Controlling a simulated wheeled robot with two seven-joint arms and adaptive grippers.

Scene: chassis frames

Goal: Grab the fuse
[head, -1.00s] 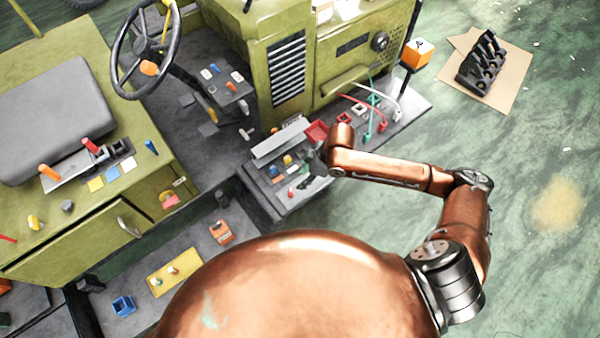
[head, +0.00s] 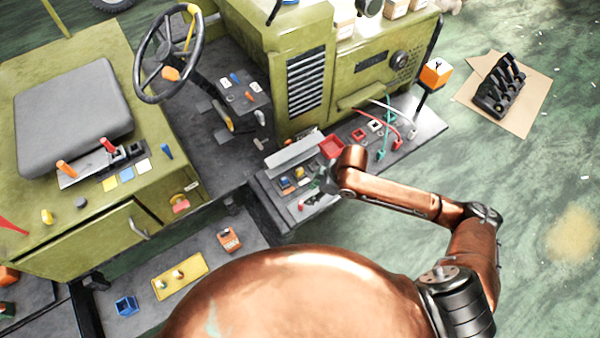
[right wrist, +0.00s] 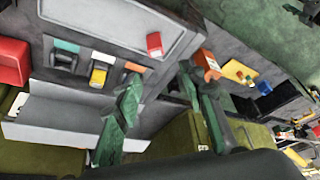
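A grey fuse box (head: 268,196) sits open on the vehicle's low ledge, and it fills the upper left of the right wrist view (right wrist: 110,25). Small coloured pieces that look like fuses sit in its slots: a teal one (right wrist: 66,46), a yellow one (right wrist: 98,75) and an orange one (right wrist: 133,67). A red piece (right wrist: 154,42) stands apart from them near the box's edge. I cannot tell which is the task's fuse. My right gripper (right wrist: 160,80) has its green fingers spread over the box with nothing between them; it is small in the head view (head: 324,184). My left gripper is not in view.
A pale lid (right wrist: 55,124) stands along the box, with a red container (head: 332,147) beside it. Red, white and green cables (head: 386,130) lie to the right. An orange box on a post (head: 435,73) rises at the ledge's end.

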